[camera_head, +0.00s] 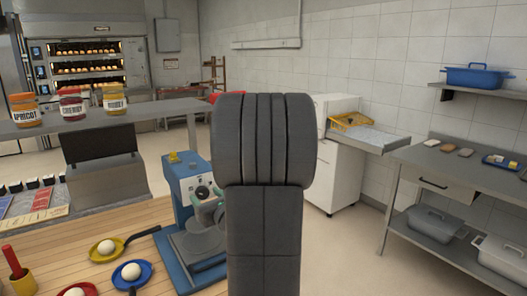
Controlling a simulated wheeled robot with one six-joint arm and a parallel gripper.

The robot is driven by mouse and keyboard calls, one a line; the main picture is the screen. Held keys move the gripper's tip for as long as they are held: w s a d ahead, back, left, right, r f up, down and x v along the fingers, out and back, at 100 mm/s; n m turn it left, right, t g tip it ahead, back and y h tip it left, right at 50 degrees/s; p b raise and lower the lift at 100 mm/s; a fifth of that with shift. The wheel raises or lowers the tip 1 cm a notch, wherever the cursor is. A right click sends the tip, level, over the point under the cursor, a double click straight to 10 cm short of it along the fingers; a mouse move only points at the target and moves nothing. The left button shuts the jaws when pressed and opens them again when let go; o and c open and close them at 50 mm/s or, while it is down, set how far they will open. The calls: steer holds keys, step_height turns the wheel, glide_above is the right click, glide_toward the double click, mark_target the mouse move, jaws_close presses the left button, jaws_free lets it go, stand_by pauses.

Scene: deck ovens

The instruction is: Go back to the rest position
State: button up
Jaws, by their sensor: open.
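My own dark grey arm link stands upright in the middle of the head camera view and blocks what lies behind it. My gripper does not show; it may be hidden behind this link. A blue machine (178,183) with a grey round plate stands just left of the arm, at the right end of a wooden worktop (140,215). The link covers part of the machine. I cannot tell whether my arm touches it.
Yellow (120,250) and blue (118,278) pans with white balls lie on the worktop. Jars, including the cherry jar (72,106), stand on a grey shelf. A steel table (400,160) stands right. Open floor (345,240) lies between.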

steer(key=shift+r+m+p, duration=0.2)
steer(key=shift+m+p, duration=1)
steer(key=shift+p, duration=0.4)
steer(key=shift+f+b+v, duration=0.2)
steer(key=shift+b+v, duration=0.55)
steer(key=shift+v, duration=1)
steer(key=shift+s, duration=0.1)
